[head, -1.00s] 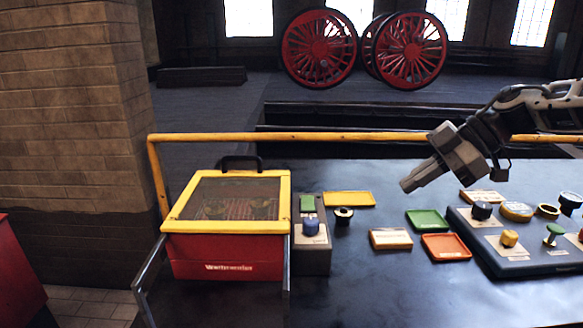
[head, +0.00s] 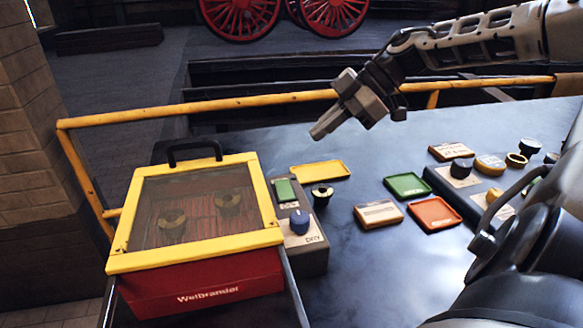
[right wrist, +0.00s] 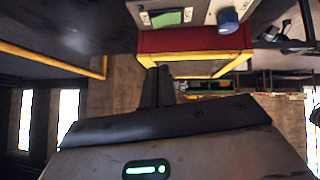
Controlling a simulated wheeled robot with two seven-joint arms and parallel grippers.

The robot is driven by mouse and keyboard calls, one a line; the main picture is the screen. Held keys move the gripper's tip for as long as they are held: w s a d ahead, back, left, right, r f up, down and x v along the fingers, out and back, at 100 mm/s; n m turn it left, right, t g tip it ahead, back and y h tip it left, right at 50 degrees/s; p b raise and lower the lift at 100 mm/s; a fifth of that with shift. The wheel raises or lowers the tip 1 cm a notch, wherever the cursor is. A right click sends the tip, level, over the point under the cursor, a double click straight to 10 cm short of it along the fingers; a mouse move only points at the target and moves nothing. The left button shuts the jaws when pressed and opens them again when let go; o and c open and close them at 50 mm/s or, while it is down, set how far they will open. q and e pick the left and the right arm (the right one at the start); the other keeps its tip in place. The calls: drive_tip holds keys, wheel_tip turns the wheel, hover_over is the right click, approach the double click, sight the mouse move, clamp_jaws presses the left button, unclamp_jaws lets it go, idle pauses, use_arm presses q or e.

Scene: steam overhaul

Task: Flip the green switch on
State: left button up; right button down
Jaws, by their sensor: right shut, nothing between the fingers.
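The green switch (head: 285,190) sits at the back of a small grey control box (head: 312,258), just right of the red box with the yellow-framed lid. A blue knob (head: 299,221) is in front of it on the same box. My right gripper (head: 318,133) is shut and empty, held in the air above and behind the switch, apart from it. In the right wrist view the green switch (right wrist: 168,17) and blue knob (right wrist: 228,19) show at the top, with the gripper fingers (right wrist: 157,78) below. My left gripper is not in view.
The red box with its yellow lid frame (head: 190,258) stands left of the control box. A yellow tray (head: 321,170), green tray (head: 407,185) and orange tray (head: 435,213) lie to the right. A yellow rail (head: 200,107) runs along the table's back.

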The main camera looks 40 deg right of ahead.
hover_over(277, 182)
drive_tip(key=s+d, duration=0.2)
drive_tip(key=f, duration=0.6)
drive_tip(key=shift+s, duration=0.2)
drive_tip(key=shift+w+d+f+b, duration=0.1)
drive_tip(key=shift+f+b, duration=0.1)
drive_tip(key=shift+f, duration=0.45)
drive_tip(key=shift+w+d+f+b, duration=0.1)
drive_tip(key=shift+f+b, duration=0.05)
drive_tip(key=shift+f, duration=0.45)
drive_tip(key=shift+w+f, duration=0.1)
drive_tip(key=shift+f, duration=0.4)
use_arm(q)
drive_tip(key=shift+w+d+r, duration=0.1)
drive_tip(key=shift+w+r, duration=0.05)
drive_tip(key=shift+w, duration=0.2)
